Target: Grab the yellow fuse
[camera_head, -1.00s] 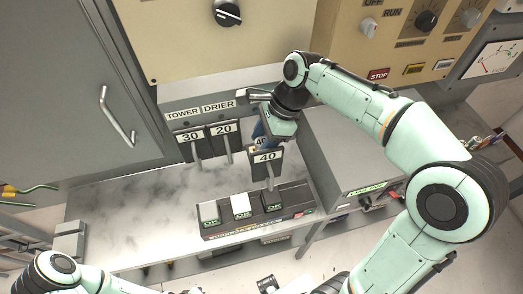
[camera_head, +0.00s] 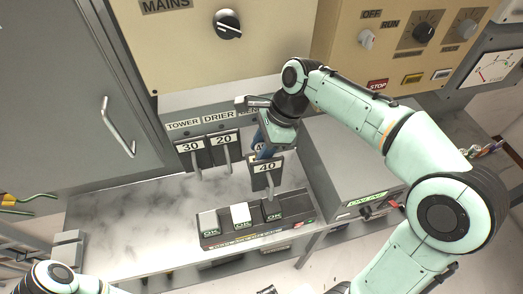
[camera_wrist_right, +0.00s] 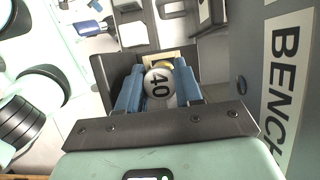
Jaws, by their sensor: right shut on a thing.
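In the right wrist view a fuse with a round white end marked 40 (camera_wrist_right: 157,84) sits between the blue fingers of my right gripper (camera_wrist_right: 159,94). A yellow part (camera_wrist_right: 166,64) shows just beyond it. My right gripper is shut on this fuse. In the head view my right gripper (camera_head: 263,150) is low behind the black holder marked 40 (camera_head: 266,167), and the fuse is mostly hidden there. Whether the fuse still touches a holder, I cannot tell. My left arm shows only at the bottom left edge; its gripper is out of view.
Holders marked 30 (camera_head: 190,147) and 20 (camera_head: 223,138) stand left of the gripper. A dark block with several OK labels (camera_head: 255,224) lies at the bench front. A grey box (camera_head: 350,160) stands close on the right. The marble bench top (camera_head: 130,215) is clear on the left.

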